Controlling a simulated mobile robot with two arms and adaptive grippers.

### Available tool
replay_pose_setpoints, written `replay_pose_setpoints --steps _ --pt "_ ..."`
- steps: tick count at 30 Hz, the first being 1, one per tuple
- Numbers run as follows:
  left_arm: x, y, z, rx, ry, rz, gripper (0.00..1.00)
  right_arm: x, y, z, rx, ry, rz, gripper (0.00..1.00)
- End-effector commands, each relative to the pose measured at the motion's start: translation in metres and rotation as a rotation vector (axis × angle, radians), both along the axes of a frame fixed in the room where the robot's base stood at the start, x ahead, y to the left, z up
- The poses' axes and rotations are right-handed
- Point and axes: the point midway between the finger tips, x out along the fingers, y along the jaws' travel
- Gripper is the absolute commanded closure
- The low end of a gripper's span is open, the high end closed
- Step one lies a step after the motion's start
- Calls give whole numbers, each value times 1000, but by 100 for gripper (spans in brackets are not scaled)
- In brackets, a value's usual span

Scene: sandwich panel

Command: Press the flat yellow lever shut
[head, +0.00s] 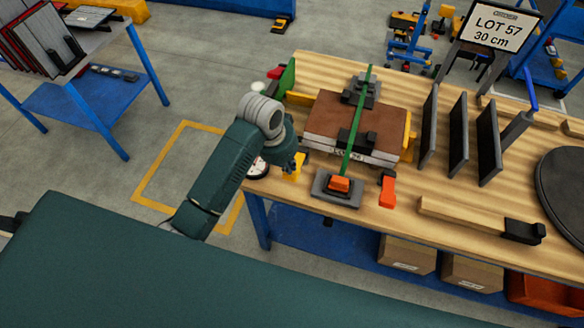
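My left arm comes in from the left, and my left gripper (291,161) hangs over the near left edge of the workbench (330,195). A small yellow piece (293,170) shows right at the gripper, partly covered by it; I cannot tell whether this is the flat yellow lever or whether the fingers touch it. The finger gap is too small and hidden to read. A brown sandwich panel (375,118) lies to the right with a green strap (352,140) across it. An orange lever (338,184) sits on a grey base at the strap's near end. My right gripper is not in view.
A red-orange piece (387,190) lies right of the strap base. A round white-faced gauge (257,168) is left of the gripper. Dark upright plates (459,135) stand in a rack right of the panel. A wooden bar (460,219) lies along the near edge.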

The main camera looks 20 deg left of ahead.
Motion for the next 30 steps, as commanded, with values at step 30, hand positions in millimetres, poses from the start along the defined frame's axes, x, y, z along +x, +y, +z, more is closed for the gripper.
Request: replay_pose_setpoints --steps 30 --pt "-24 18 -19 1 -1 0 100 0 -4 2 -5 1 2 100"
